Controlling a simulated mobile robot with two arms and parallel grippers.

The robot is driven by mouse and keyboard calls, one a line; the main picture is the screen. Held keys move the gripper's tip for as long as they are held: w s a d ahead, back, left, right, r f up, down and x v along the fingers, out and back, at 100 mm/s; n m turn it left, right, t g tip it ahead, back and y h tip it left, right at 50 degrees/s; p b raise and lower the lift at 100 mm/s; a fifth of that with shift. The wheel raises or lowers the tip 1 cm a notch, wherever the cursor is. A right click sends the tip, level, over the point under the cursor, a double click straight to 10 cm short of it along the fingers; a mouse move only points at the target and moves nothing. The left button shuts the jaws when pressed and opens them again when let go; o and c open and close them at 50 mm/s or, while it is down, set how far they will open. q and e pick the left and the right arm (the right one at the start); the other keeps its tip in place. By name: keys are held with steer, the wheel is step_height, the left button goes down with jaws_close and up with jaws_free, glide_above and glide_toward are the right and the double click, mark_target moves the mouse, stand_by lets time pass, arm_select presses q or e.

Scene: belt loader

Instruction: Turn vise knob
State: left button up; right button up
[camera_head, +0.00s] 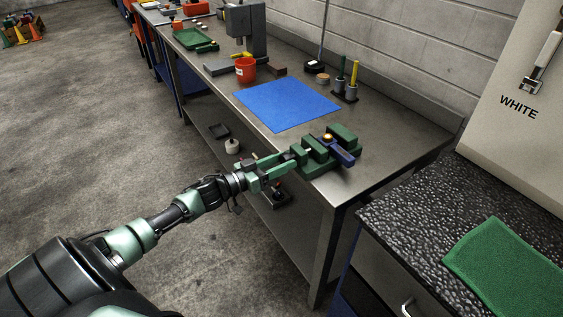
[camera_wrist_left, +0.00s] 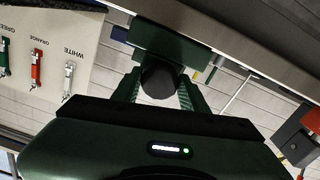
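The green vise (camera_head: 318,158) is mounted at the front right corner of the workbench, with a dark blue part on its right side. My left gripper (camera_head: 279,170) reaches in from the left, at the vise's front. In the left wrist view, a dark round knob (camera_wrist_left: 160,81) lies between the two green fingers (camera_wrist_left: 160,93), in front of the green vise body (camera_wrist_left: 168,42). The fingers flank the knob closely; I cannot tell whether they press on it. My right gripper is not in view.
The workbench (camera_head: 385,120) carries a blue mat (camera_head: 287,105), a red cup (camera_head: 245,69) and a pen holder (camera_head: 345,92) behind the vise. A dark speckled counter (camera_head: 408,218) with a green cloth (camera_head: 510,262) stands at the right. Open floor lies at the left.

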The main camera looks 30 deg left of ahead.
arm_select(q)
jaws_close()
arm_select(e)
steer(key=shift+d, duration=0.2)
